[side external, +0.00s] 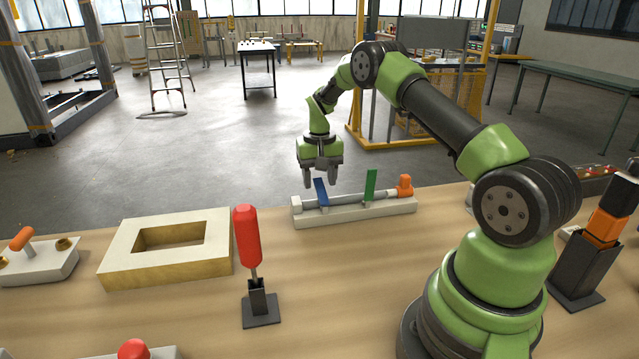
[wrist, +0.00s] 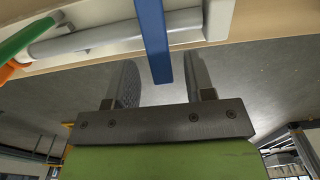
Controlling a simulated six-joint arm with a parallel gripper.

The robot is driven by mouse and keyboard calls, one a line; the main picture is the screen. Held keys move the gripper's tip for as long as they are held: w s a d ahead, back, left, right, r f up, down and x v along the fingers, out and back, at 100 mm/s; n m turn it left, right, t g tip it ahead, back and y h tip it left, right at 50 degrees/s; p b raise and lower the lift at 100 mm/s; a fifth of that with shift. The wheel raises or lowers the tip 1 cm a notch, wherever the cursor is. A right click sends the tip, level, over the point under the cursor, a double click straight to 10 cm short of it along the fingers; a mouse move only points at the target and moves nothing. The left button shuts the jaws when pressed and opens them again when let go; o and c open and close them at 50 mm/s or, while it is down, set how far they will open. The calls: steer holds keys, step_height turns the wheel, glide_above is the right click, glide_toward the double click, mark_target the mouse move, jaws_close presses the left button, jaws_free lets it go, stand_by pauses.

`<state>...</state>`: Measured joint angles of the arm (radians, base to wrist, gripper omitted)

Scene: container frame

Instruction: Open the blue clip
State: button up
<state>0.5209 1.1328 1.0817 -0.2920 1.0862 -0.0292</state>
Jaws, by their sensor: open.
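The blue clip (side external: 321,192) is a flat blue lever on a light grey base with a grey rod, near the table's far edge. It stands tilted a little to the left in the side view. In the wrist view the blue clip (wrist: 154,40) reaches down between my two fingers, with gaps on both sides. My gripper (side external: 327,183) is open above and behind the base, close to the clip. It also shows in the wrist view (wrist: 158,85), with its fingers apart. I see no contact with the clip.
A green clip (side external: 370,186) stands upright on the same base (side external: 355,212), with an orange end piece (side external: 405,186) to its right. A beige frame block (side external: 120,255) and a red-handled tool in a holder (side external: 247,235) stand to the left. The table between is clear.

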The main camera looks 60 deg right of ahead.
steer(key=shift+f, duration=0.8)
jaws_close()
steer(key=shift+s+a+r+t+h, duration=0.1)
steer(key=shift+s+r+t+h, duration=0.25)
steer(key=shift+t+h, duration=0.35)
steer(key=shift+s+a+r+t+h, duration=0.1)
steer(key=shift+s+r+t+h, duration=0.05)
steer(key=shift+r+t+h, duration=0.4)
steer(key=shift+a+t+h, duration=0.1)
steer(key=shift+t+h, duration=0.15)
steer(key=shift+a, duration=0.1)
